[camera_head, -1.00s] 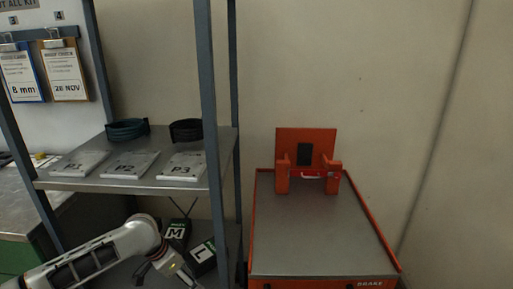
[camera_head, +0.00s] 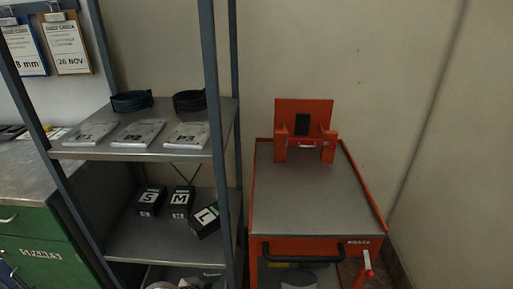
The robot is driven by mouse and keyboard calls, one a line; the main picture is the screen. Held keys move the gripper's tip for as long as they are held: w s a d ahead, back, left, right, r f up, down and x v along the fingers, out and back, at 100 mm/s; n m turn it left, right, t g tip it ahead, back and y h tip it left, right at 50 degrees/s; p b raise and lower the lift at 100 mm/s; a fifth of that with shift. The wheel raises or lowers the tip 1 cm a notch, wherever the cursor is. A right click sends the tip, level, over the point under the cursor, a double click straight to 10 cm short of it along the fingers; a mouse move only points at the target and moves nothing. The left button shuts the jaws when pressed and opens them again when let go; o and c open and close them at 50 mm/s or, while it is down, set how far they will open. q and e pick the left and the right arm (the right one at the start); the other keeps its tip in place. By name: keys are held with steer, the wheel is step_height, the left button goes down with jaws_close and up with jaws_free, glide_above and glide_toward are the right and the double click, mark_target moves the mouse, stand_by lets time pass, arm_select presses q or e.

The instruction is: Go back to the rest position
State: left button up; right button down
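Neither of my grippers shows in the head view, so whether they are open or shut is hidden. No part of my arms is in the picture. A grey metal shelf rack (camera_head: 217,110) stands left of centre. An orange trolley (camera_head: 308,200) with a grey top stands to its right against the wall.
The upper shelf carries flat packs P1 (camera_head: 88,134), P2 (camera_head: 138,133) and P3 (camera_head: 187,135), plus dark coils (camera_head: 131,101). Black boxes S (camera_head: 150,200), M (camera_head: 180,202) and L (camera_head: 206,219) sit on the shelf below. A green cabinet (camera_head: 42,240) stands at left. The trolley top is mostly clear.

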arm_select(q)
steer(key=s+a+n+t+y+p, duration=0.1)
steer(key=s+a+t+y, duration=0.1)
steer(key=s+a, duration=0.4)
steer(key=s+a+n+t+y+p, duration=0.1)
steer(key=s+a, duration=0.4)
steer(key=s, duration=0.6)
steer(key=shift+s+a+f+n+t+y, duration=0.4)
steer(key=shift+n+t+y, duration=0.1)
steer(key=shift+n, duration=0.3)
